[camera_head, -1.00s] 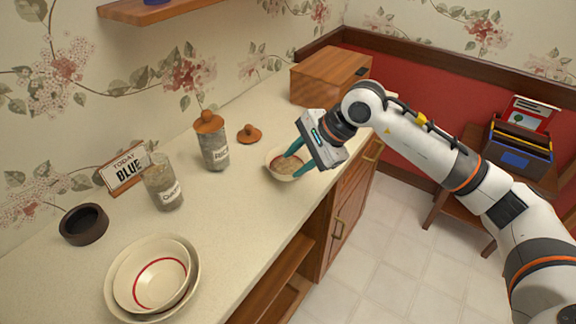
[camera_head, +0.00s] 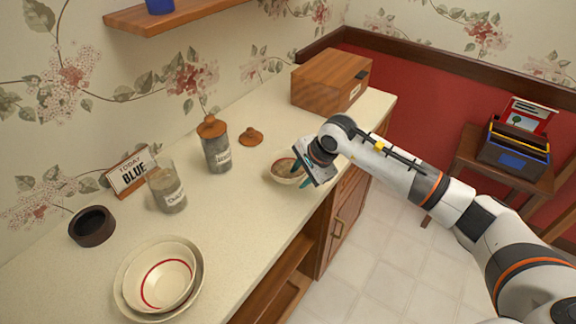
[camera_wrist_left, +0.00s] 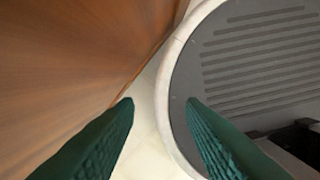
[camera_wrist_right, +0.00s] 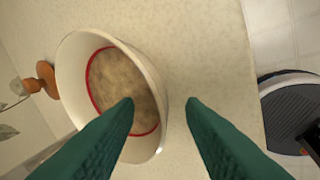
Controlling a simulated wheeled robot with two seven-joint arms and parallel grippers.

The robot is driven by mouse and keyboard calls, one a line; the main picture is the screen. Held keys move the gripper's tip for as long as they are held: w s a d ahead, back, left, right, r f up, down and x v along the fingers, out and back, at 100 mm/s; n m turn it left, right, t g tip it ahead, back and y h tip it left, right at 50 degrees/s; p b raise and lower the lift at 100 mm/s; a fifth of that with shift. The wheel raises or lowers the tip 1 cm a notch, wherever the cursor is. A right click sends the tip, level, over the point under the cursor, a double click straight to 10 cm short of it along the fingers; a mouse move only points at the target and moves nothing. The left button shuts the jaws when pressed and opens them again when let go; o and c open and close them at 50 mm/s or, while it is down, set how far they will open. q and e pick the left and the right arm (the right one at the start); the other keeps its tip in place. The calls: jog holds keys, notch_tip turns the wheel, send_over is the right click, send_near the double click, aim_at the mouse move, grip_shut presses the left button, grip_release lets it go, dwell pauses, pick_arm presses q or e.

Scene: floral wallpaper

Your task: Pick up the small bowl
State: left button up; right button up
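A cream bowl (camera_head: 274,169) with a red ring and grainy brown contents stands on the counter. It also shows in the right wrist view (camera_wrist_right: 150,75). My right gripper (camera_head: 298,174) is open at the bowl's right side. In the right wrist view its green fingers (camera_wrist_right: 160,102) are apart, with the bowl's near rim in the gap between them. I cannot tell whether either finger touches it. Another cream bowl (camera_head: 160,284) with a red ring sits nested in a larger one (camera_head: 197,281) at the front left. My left gripper (camera_wrist_left: 160,100) is open and empty, outside the head view.
Behind the bowl are a jar (camera_head: 217,153) and an orange-brown lid (camera_head: 251,137). An open jar (camera_head: 166,185), a sign (camera_head: 130,173) and a dark ring-shaped pot (camera_head: 92,226) stand left. A wooden box (camera_head: 330,80) is at the far end. Middle counter is clear.

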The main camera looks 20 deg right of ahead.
jog(key=shift+x, duration=0.8)
jog(key=shift+r, duration=0.1)
grip_shut()
notch_tip(320, 180, up, 10)
jog(key=shift+r+b, duration=0.1)
jog(key=shift+b, duration=1)
